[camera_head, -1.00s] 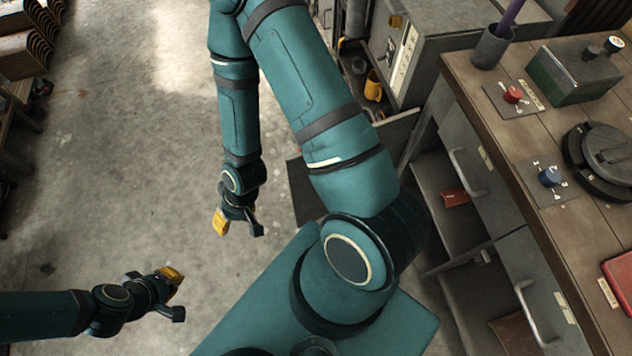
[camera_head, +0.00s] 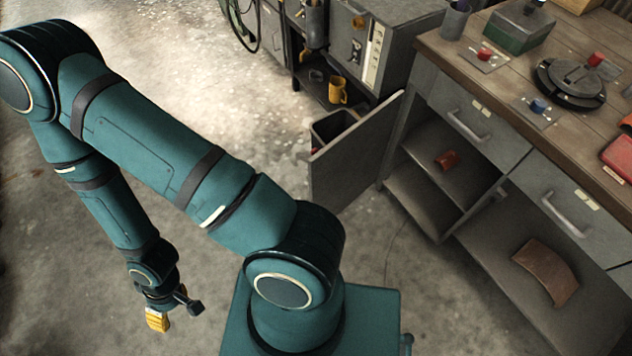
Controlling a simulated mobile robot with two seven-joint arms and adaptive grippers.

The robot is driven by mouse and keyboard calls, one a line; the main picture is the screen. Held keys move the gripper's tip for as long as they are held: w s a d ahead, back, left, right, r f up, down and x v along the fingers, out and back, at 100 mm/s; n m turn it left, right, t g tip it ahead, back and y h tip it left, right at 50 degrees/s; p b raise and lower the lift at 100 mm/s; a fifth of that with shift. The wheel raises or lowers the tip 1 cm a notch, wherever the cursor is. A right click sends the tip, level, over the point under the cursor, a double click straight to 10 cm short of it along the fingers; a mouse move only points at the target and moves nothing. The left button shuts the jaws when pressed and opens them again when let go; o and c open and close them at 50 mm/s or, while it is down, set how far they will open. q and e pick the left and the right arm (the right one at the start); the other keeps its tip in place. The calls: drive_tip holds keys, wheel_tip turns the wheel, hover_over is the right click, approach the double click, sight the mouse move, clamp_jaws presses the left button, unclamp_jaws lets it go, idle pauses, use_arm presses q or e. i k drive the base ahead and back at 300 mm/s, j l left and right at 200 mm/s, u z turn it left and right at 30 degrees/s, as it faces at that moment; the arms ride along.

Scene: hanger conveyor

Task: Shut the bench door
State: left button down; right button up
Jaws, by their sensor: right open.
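The bench door (camera_head: 356,152) is a flat grey panel. It stands swung open from the left end of the workbench (camera_head: 520,118), so the shelved left compartment (camera_head: 440,172) is open to view. My right gripper (camera_head: 175,312) is at the lower left, over the floor. Its fingers, one yellow-tipped and one dark, are spread with nothing between them. It is well to the left of the door and apart from it. My left gripper is not in view.
A dark bin (camera_head: 332,126) stands behind the door. A grey cabinet (camera_head: 400,45) and a yellow mug (camera_head: 338,90) on a low shelf are beyond. Floor left of the door is clear.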

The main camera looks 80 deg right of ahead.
sight(338, 172)
drive_tip(key=i+j+z, duration=0.1)
drive_tip(key=i+z, duration=0.4)
drive_tip(key=i+j+z, duration=0.2)
drive_tip(key=i+z, duration=0.3)
drive_tip(key=i+l+z, duration=0.1)
drive_tip(key=i+z, duration=0.15)
drive_tip(key=z, duration=0.2)
drive_tip(key=i+z, duration=0.2)
drive_tip(key=z, duration=0.25)
drive_tip(key=i+j+z, duration=0.1)
drive_tip(key=i+z, duration=0.15)
drive_tip(key=z, duration=0.2)
drive_tip(key=i+z, duration=0.1)
drive_tip(key=z, duration=0.3)
drive_tip(key=i+z, duration=0.15)
drive_tip(key=z, duration=0.2)
drive_tip(key=i+j+z, duration=0.1)
drive_tip(key=z, duration=0.3)
drive_tip(key=i+j+z, duration=0.1)
drive_tip(key=z, duration=0.25)
drive_tip(key=i+z, duration=0.15)
drive_tip(key=z, duration=0.25)
drive_tip(key=i+j+z, duration=0.15)
drive_tip(key=z, duration=0.25)
drive_tip(key=i+j+z, duration=0.15)
drive_tip(key=z, duration=0.25)
drive_tip(key=j+u, duration=0.25)
drive_tip(key=j, duration=0.3)
